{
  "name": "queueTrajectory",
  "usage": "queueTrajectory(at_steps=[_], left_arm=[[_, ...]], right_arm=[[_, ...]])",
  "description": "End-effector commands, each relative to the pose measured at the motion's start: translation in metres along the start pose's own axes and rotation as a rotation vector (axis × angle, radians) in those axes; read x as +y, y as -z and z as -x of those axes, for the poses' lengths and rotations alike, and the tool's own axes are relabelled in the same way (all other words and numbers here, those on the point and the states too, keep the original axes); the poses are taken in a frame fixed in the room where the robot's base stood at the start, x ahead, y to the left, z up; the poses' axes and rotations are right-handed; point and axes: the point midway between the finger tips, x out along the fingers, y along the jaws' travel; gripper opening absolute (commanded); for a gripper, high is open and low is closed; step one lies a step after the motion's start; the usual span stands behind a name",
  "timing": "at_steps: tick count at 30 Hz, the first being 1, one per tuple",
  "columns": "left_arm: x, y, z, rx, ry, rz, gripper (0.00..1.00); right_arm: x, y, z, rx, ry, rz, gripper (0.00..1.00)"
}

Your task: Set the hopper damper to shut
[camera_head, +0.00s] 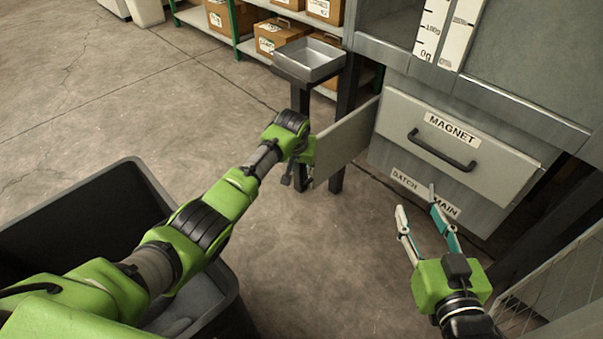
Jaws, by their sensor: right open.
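The grey hopper cabinet (393,80) stands at the upper right, with a drawer front labelled MAGNET (400,115) and a black handle (440,150). Below it is a strip whose label reads roughly BATCH and MAIN (408,182). A flat grey plate (346,143) sticks out from the cabinet's left side; I cannot tell whether it is the damper. My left gripper (300,172) is at the plate's near left edge; its fingers are mostly hidden. My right gripper (417,199) is open and empty, its fingers spread in front of the label strip.
A metal tray (309,52) sits on a dark stand left of the cabinet. Shelves with cardboard boxes (270,38) stand behind. A large black bin (130,180) is at lower left under my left arm. A wire mesh panel (565,275) is at lower right. The middle floor is clear.

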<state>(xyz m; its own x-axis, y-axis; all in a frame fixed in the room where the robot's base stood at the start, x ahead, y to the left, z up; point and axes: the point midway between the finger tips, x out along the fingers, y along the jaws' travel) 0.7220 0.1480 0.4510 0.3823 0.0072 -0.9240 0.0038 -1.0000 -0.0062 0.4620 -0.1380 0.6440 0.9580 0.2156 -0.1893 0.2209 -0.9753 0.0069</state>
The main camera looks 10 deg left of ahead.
Motion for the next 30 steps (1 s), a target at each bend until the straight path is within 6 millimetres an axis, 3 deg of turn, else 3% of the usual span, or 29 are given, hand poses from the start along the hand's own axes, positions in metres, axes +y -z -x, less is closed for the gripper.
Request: queueTrajectory(at_steps=[9, 15, 21, 30], left_arm=[[0.000, -0.001, -0.023, -0.001, 0.000, -0.001, 0.28], [0.001, 0.000, -0.031, 0.001, -0.001, -0.001, 0.28], [0.000, 0.000, -0.035, 0.000, 0.000, 0.000, 0.28], [0.000, 0.000, -0.035, 0.000, 0.000, 0.000, 0.25]], right_arm=[[-0.009, 0.066, 0.003, 0.317, 0.019, -0.006, 0.41], [-0.012, 0.097, 0.014, 0.471, 0.027, -0.010, 0.41], [-0.014, 0.112, 0.021, 0.543, 0.031, -0.012, 0.41], [-0.014, 0.114, 0.022, 0.552, 0.031, -0.012, 0.41]])
